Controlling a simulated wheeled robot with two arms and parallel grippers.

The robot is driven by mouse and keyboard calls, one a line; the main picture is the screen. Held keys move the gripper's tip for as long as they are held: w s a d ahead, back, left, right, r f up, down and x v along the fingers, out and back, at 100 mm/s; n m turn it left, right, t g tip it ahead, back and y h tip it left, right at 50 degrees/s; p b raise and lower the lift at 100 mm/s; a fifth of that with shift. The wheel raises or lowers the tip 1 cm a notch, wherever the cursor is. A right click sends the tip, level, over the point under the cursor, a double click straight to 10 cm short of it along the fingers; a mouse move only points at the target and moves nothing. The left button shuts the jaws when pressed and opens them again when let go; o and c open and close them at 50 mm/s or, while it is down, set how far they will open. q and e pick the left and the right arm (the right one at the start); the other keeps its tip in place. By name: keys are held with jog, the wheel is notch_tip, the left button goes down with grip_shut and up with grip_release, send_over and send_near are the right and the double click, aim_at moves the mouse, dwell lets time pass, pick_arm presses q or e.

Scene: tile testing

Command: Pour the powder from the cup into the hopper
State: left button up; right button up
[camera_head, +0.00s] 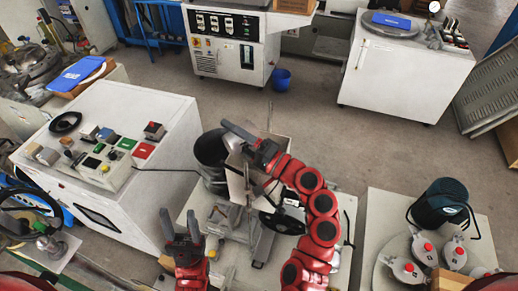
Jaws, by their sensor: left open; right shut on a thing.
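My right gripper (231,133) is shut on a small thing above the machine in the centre. The held thing is mostly hidden by the fingers and wrist; I take it to be the cup, but cannot make out its shape, tilt or powder. The hopper (237,186) appears to be the pale metal box with upright walls right under this gripper. The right wrist and arm cover part of it, and I cannot see inside. My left gripper (181,222) is open and empty, low and in front of the machine, to the left of the hopper, fingers pointing away from me.
A dark cylinder (211,149) stands just left of the hopper. A white control cabinet (150,190) with buttons is at the left. A table at the right holds a dark bucket (437,208) and several grey lidded pots (408,268). The floor behind is clear around a blue bin (281,79).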

aim_at(226, 138)
jog(key=shift+s+a+r+n+g+p, duration=0.15)
jog(key=shift+r+n+g+p, duration=0.15)
jog(key=shift+r+n, duration=0.2)
jog(key=r+p, duration=0.1)
jog(key=a+r+n+p, duration=0.1)
jog(key=r+p, duration=0.1)
jog(key=s+r+n+p, duration=0.1)
jog(key=r+p, duration=0.1)
jog(key=shift+a+r+g, duration=0.25)
jog(key=shift+a+g, duration=0.05)
jog(key=f+n+h+b, duration=0.1)
jog(key=n+b, duration=0.1)
jog(key=f+n+h+b, duration=0.1)
jog(key=f+n+b, duration=0.1)
jog(key=b, duration=0.1)
jog(key=f+n+g+h+b, duration=0.1)
jog(key=f+b, duration=0.1)
jog(key=b, duration=0.1)
jog(key=shift+s+a+f+n, duration=0.15)
jog(key=shift+a+n, duration=0.1)
jog(key=shift+n, duration=0.15)
jog(key=shift+s+a+n+h+b, duration=0.15)
jog(key=shift+s+a+n+h, duration=0.25)
jog(key=shift+a+n+h, duration=0.35)
jog(key=shift+s+a+n+h+b, duration=0.15)
jog(key=shift+s+a+n+h, duration=0.3)
jog(key=shift+n, duration=0.55)
jog(key=shift+s+a+n+h+b, duration=0.15)
jog(key=shift+s+a+n+h, duration=0.15)
jog(key=shift+a+n+h, duration=0.4)
